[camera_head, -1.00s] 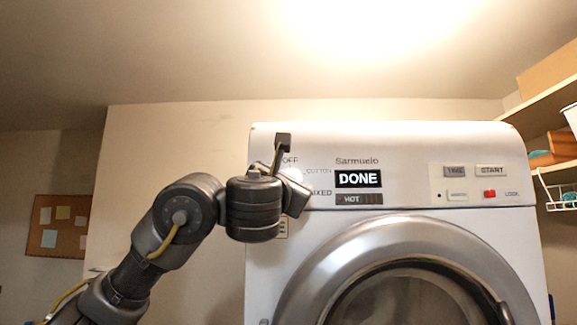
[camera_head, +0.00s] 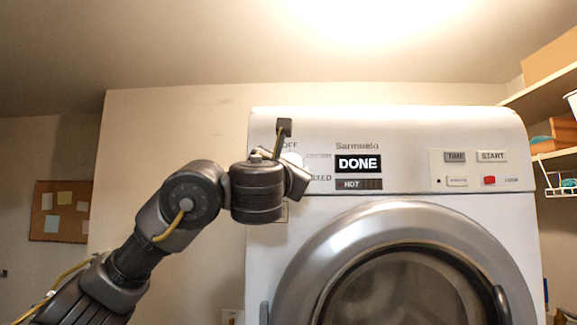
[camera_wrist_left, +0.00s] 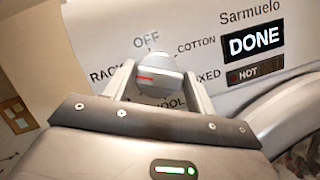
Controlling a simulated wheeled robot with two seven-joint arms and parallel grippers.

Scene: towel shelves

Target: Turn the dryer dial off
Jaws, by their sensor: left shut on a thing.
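The dryer (camera_head: 400,185) is white, with a control panel across its top and a display reading DONE (camera_head: 358,163). The dial is a round white-grey knob (camera_wrist_left: 158,72) at the panel's left, below the OFF label (camera_wrist_left: 146,40). Its red mark lies on the knob's left side, roughly level in the wrist picture, toward the RACK label rather than up at OFF. My left gripper (camera_wrist_left: 160,82) is shut on the dial, with one finger on each side. In the head view the dial (camera_head: 292,160) is partly hidden by my left wrist. My right gripper is not in view.
TIME and START buttons (camera_head: 491,156) and a red button (camera_head: 489,180) are at the panel's right. The round door (camera_head: 310,260) is below. A shelf (camera_head: 558,93) stands at the right, and a cork board (camera_head: 60,210) hangs at the left.

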